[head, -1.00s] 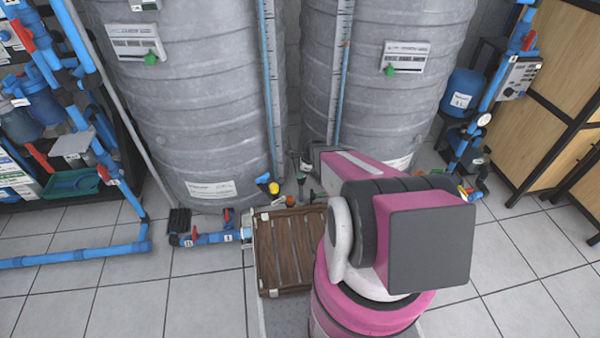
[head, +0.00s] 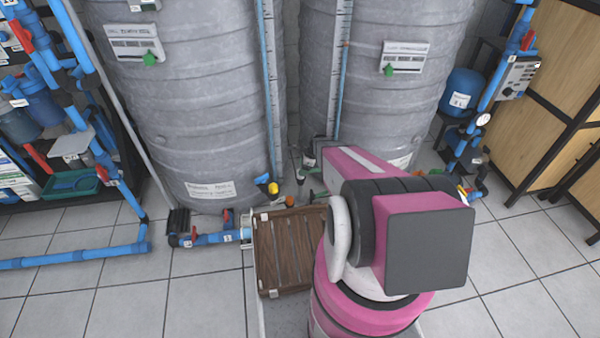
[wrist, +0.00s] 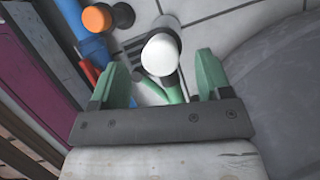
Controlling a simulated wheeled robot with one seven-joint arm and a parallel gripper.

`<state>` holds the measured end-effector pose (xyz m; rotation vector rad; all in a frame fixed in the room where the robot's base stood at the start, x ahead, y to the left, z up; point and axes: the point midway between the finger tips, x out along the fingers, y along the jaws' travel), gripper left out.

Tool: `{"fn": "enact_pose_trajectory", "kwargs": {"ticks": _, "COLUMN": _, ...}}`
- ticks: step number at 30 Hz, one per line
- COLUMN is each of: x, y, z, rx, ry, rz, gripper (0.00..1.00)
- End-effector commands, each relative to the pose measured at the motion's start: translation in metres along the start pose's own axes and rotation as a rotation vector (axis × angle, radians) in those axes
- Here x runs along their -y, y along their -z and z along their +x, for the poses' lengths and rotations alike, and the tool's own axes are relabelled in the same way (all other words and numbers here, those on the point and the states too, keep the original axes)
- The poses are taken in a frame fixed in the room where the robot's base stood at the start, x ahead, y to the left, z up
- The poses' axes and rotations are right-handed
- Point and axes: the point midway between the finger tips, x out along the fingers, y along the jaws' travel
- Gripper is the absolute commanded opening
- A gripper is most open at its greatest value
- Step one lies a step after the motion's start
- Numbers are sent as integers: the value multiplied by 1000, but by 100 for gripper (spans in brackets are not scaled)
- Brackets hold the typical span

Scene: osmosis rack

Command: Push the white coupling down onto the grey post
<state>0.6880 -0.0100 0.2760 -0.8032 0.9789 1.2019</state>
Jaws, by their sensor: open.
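In the wrist view the white coupling (wrist: 160,54) shows as a round white cap seen nearly end-on. It lies between the two green fingertips of my gripper (wrist: 160,60), with a clear gap on each side. My gripper is open and holds nothing. The grey post is mostly hidden behind the coupling, and I cannot tell how far the coupling sits on it. In the head view my arm's end is by the foot of the tanks, and the coupling cannot be made out there.
An orange cap (wrist: 97,18) on a blue pipe (wrist: 72,20) stands left of the fingers. A grey tank (wrist: 285,75) curves close on the right. A brown slatted crate (head: 287,248) stands on the floor. Tiled floor is open at the front left.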

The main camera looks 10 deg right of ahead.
Motion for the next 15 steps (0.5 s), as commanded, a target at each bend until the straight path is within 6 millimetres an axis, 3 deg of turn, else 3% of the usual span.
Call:
{"fn": "enact_pose_trajectory", "kwargs": {"ticks": 1, "x": -2, "y": 0, "z": -13, "rx": 0, "ry": 1, "rz": 0, "gripper": 71}}
{"fn": "enact_pose_trajectory", "kwargs": {"ticks": 6, "x": -2, "y": -1, "z": -41, "rx": 1, "ry": 1, "rz": 0, "gripper": 71}}
{"fn": "enact_pose_trajectory", "kwargs": {"ticks": 15, "x": 0, "y": 0, "z": -63, "rx": 0, "ry": 0, "rz": 0, "gripper": 71}}
